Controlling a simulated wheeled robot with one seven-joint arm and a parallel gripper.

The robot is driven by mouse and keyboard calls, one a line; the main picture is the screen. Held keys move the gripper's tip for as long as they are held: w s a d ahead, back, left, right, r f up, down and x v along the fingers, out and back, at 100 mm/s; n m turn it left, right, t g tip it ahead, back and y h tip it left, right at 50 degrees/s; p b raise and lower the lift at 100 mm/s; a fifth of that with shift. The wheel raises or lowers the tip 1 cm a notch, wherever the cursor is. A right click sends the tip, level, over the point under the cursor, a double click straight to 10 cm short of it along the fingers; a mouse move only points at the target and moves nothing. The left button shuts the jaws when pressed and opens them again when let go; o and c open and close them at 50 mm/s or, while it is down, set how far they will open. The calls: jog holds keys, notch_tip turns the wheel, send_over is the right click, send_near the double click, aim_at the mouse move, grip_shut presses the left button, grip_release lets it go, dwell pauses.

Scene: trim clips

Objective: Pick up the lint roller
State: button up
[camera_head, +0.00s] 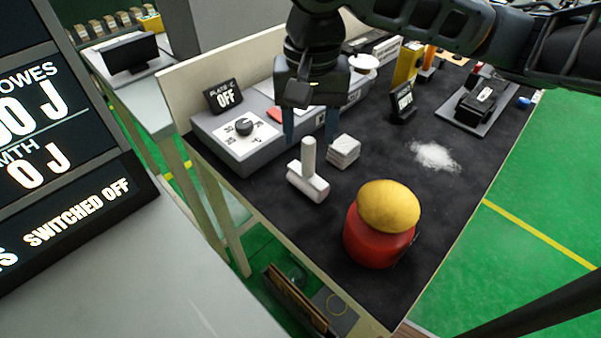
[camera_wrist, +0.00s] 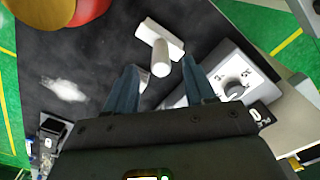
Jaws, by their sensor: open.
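The lint roller (camera_head: 308,184) is a white T-shaped thing on the dark mat near the left edge of the workbench. Its wide roller lies on the mat and its handle stands up. In the wrist view the lint roller (camera_wrist: 159,42) is just beyond the fingertips, with the handle pointing toward me. My gripper (camera_head: 309,130) is open and empty, above and a little behind the roller. In the wrist view, its two blue fingers (camera_wrist: 160,66) are spread apart, with the handle end near the gap between them.
A small whitish block (camera_head: 343,150) sits right beside the roller. A grey hot plate unit (camera_head: 238,143) with a dial and OFF sign stands to the left. A red container (camera_head: 372,243) topped by a yellow dome (camera_head: 389,206) stands in front. White powder (camera_head: 435,156) lies to the right.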

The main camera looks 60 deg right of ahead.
aim_at(308, 157)
notch_tip(308, 157, down, 7)
jog(key=shift+w+d+b, duration=0.1)
jog(key=shift+w+b, duration=0.05)
jog(key=shift+b, duration=0.75)
grip_shut()
